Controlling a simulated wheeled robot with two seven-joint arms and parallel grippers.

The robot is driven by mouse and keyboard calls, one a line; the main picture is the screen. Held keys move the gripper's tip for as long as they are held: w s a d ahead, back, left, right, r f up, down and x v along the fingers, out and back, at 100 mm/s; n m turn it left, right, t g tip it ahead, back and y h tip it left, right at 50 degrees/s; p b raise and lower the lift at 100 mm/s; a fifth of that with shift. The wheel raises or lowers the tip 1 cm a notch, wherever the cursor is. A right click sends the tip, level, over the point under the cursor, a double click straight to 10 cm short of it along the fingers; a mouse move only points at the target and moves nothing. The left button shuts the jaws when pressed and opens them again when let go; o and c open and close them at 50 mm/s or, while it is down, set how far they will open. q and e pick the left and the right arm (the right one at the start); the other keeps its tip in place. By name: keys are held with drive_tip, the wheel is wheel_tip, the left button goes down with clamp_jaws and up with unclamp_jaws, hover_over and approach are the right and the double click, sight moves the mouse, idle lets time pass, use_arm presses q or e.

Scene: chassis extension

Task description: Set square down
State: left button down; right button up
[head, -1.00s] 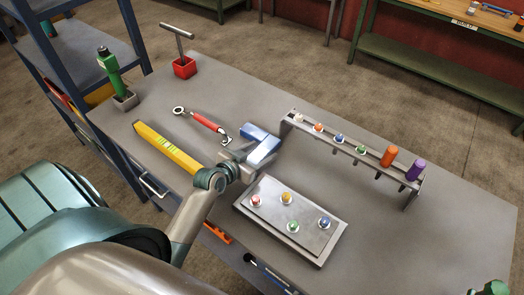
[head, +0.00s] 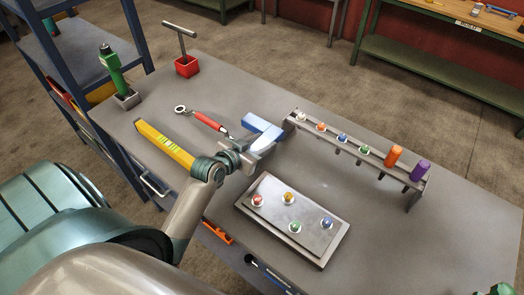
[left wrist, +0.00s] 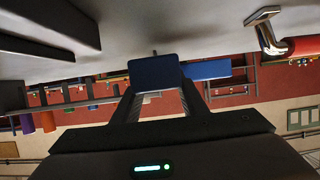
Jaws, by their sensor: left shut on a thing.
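The blue square (head: 262,127) is in my left gripper (head: 262,146), over the grey table between the red-handled wrench and the peg rack. In the left wrist view the square's blue parts (left wrist: 205,70) show at and beside the fingertips of the gripper (left wrist: 155,88). The gripper is shut on the square and hides part of it in the head view. The square looks low over the tabletop; I cannot tell whether it touches. My right gripper is not in view.
A red-handled wrench (head: 210,122) and a yellow level (head: 165,145) lie to the left. The rack (head: 345,148) with coloured pegs stands to the right. A grey plate (head: 268,225) with coloured knobs lies in front. The tabletop behind the square is clear.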

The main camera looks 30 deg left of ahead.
use_arm(q)
drive_tip(key=s+d+r+b, duration=0.2)
drive_tip(key=s+d+r, duration=0.2)
drive_tip(key=s, duration=0.7)
wheel_tip(320, 180, up, 3)
drive_tip(key=shift+f, duration=0.1)
drive_tip(key=shift+w+d, duration=0.15)
drive_tip(key=w+d+y+b, duration=0.1)
drive_tip(key=w+d+b, duration=0.3)
drive_tip(key=d, duration=0.6)
drive_tip(key=w, duration=0.2)
drive_tip(key=shift+w+d+n, duration=0.15)
drive_tip(key=shift+w+n, duration=0.15)
drive_tip(key=shift+n, duration=0.1)
